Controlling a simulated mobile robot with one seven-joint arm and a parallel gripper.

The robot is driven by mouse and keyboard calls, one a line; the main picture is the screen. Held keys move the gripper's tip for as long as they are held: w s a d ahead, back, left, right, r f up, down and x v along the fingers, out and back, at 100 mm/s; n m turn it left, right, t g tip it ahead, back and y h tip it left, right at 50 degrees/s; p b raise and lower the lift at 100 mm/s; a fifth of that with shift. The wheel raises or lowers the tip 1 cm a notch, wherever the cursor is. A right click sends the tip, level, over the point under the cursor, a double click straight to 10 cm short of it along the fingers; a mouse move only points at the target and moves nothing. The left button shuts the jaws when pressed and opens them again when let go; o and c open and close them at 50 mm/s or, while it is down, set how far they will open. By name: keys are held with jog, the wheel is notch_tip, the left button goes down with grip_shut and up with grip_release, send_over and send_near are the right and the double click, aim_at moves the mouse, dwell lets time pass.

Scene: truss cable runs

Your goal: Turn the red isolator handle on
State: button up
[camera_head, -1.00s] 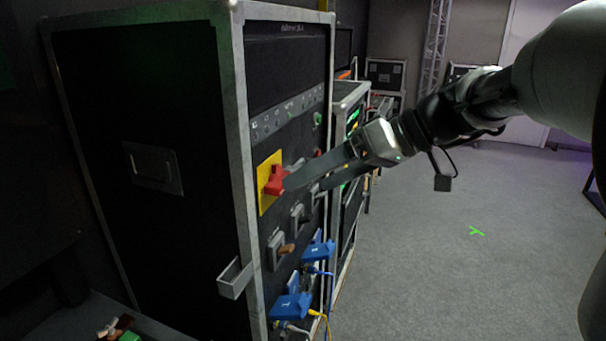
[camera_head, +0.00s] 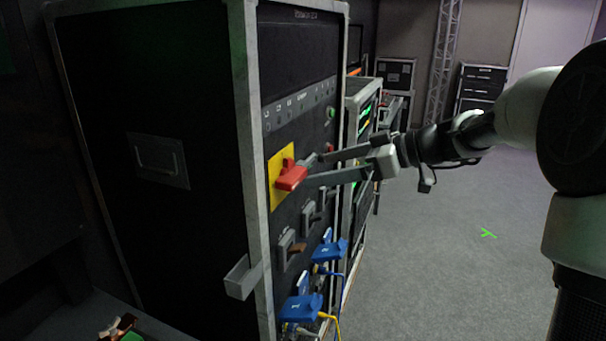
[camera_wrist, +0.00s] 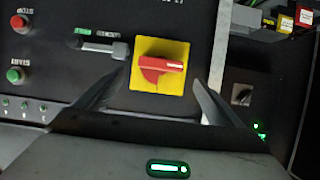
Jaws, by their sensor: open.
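The red isolator handle (camera_head: 292,178) sits on a yellow plate (camera_head: 276,190) on the front panel of the black rack case. In the wrist view the red handle (camera_wrist: 160,68) has its bar lying nearly level across the yellow plate (camera_wrist: 148,88), with the bar's end toward the right. My gripper (camera_head: 308,170) is open in front of the panel. Its fingers reach toward the handle, and in the wrist view they stand on either side of it. Whether a fingertip touches the handle is unclear.
Grey levers (camera_head: 288,250) and blue plugs (camera_head: 302,308) with cables sit below the handle. A grey bracket (camera_head: 242,278) juts from the case's front edge. A red button (camera_wrist: 19,22) and a green button (camera_wrist: 14,75) are on the panel. The floor (camera_head: 450,260) at right is clear.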

aim_at(298, 174)
jog(key=x, duration=0.6)
jog(key=shift+w+a+f, duration=0.1)
jog(key=shift+a+f, duration=0.05)
jog(key=shift+a, duration=0.15)
jog(key=c, duration=1.1)
